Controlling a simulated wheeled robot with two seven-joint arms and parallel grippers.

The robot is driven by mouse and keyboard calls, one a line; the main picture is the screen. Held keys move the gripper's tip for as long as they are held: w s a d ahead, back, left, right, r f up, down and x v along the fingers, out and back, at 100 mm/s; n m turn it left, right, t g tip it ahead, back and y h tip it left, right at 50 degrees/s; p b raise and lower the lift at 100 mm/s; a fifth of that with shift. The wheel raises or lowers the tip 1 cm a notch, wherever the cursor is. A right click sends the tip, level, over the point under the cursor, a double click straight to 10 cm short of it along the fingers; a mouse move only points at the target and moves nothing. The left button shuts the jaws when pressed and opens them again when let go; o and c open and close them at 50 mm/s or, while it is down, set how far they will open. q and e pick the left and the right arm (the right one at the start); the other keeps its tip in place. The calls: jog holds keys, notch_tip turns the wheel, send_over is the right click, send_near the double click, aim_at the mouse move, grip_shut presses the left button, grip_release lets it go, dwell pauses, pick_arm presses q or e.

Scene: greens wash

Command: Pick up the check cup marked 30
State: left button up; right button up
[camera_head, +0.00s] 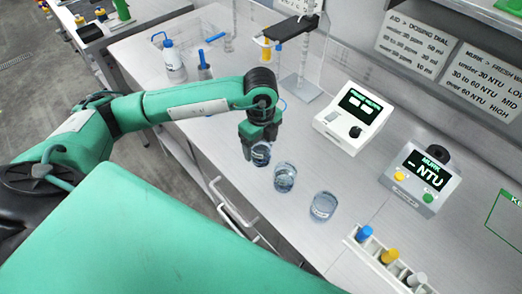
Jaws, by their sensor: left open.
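Three clear cups with bluish contents stand in a slanting row on the grey bench. The left cup (262,157) is at the upper end of the row, the middle cup (284,178) is lower right of it, and the right cup (323,206) is nearest the bottom. Their pale markings are too small to read, so I cannot tell which is the 30 cup. My left gripper (258,146) is open and points down at the left cup, its fingers covering part of it. Whether they touch it is unclear. My right gripper is not in view.
A white display device (352,118) and the MURK NTU meter (421,179) stand behind the cups. A white rack (362,252) with coloured-capped vials is at the lower right. A wash bottle (174,64) and a stand are farther back. Bench around the right cup is clear.

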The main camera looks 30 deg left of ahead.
pick_arm(q)
jog(key=shift+w+f, duration=0.1)
jog(key=shift+f, duration=0.75)
jog(key=c, duration=1.1)
jog(key=shift+r, duration=0.2)
jog(key=shift+r+b, duration=0.3)
jog(key=shift+r, duration=0.75)
jog(key=shift+r+b, duration=1.1)
jog(key=shift+r, duration=7.6)
